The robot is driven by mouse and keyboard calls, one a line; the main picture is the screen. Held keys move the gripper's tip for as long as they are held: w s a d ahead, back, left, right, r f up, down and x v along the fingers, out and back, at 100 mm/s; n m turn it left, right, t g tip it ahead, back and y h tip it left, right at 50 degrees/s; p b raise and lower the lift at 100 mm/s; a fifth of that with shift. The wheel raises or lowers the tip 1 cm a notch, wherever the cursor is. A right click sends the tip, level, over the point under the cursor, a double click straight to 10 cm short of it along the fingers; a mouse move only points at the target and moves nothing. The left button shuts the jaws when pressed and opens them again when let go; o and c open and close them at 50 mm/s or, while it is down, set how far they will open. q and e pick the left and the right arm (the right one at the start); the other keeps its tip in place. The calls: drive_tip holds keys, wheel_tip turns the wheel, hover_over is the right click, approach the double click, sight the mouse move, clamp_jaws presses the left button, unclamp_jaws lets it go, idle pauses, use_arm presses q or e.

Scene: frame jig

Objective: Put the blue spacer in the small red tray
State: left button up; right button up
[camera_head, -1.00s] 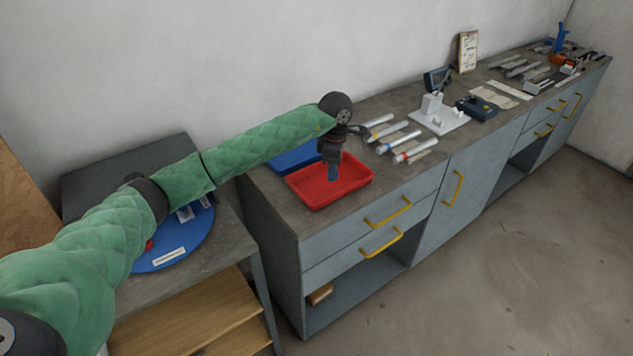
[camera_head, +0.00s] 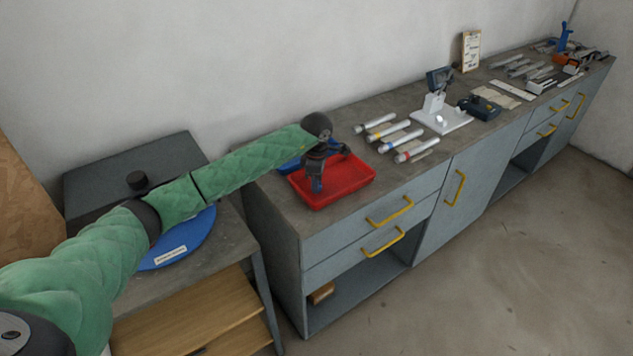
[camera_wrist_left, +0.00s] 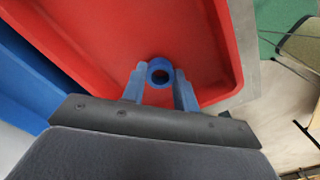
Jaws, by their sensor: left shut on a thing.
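The small red tray (camera_head: 352,192) sits on the near left end of the grey workbench, and fills much of the left wrist view (camera_wrist_left: 110,40). My left gripper (camera_head: 316,188) is over the left part of the tray, pointing down. In the left wrist view its two fingers (camera_wrist_left: 160,88) are shut on the blue spacer (camera_wrist_left: 160,62), a ring with a round hole seen from above. The red tray floor lies behind the spacer; I cannot tell whether the spacer touches it. In the head view the gripper hides the spacer. My right gripper is not in view.
A blue tray (camera_head: 290,166) lies beside the red one, partly hidden by my left arm. Several white cylinders (camera_head: 396,138) lie to the right, then a white stand (camera_head: 436,112). A blue disc (camera_head: 183,244) is on the lower table at left.

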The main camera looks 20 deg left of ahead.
use_arm(q)
drive_tip(key=shift+f, duration=0.15)
drive_tip(key=o, duration=0.8)
drive_tip(key=shift+c, duration=0.2)
drive_tip(key=shift+o, duration=0.9)
drive_tip(key=shift+r, duration=0.4)
wheel_tip(320, 180, up, 12)
drive_tip(key=p, duration=0.1)
drive_tip(key=shift+f, duration=0.2)
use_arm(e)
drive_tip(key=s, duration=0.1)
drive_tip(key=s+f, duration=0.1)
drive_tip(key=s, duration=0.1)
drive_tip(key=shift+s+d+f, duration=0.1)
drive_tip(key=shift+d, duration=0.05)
